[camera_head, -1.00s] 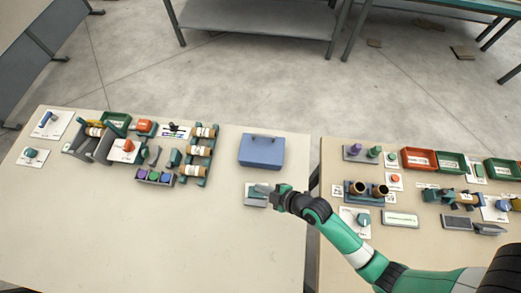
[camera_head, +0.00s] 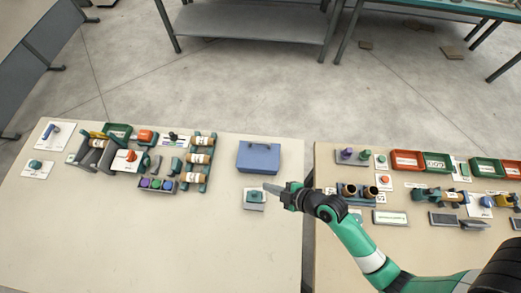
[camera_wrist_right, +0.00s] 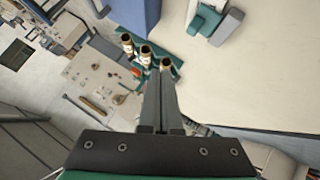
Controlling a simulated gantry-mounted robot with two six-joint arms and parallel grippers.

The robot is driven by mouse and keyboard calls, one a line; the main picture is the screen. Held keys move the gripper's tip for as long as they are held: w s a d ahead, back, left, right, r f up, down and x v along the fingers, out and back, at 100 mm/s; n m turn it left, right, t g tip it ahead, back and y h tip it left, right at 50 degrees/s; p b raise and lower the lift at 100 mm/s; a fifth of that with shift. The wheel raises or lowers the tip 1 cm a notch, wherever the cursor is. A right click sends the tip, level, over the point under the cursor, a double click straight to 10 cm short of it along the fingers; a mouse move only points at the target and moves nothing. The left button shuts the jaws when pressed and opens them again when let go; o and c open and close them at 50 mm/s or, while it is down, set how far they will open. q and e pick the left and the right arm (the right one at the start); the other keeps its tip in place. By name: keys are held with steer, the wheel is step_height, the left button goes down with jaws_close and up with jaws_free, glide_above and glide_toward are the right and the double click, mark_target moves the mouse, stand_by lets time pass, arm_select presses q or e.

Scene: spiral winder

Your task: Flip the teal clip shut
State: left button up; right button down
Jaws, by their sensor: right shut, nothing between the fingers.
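The teal clip (camera_head: 254,196) sits on a small grey plate (camera_head: 254,206) near the right end of the left table. It appears as a low teal block, and I cannot tell from its size here whether it is open or shut. In the right wrist view a teal piece (camera_wrist_right: 205,20) beside a grey piece at the top right looks like the clip. My right gripper (camera_head: 270,187) is shut and empty, its fingertips just right of and above the clip in the head view. In the wrist view its fingers (camera_wrist_right: 165,72) are together. My left gripper is not in view.
A blue case (camera_head: 260,156) stands behind the clip. Several spools on a teal rack (camera_head: 200,162) and other fixtures are further left. A gap separates this table from the right table (camera_head: 345,275). The front of the left table (camera_head: 150,240) is clear.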

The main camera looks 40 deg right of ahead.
steer(key=s+d+r+p, duration=0.2)
steer(key=r, duration=0.1)
steer(key=shift+s+d+r, duration=0.2)
steer(key=shift+s+r, duration=0.05)
stand_by(0.4)
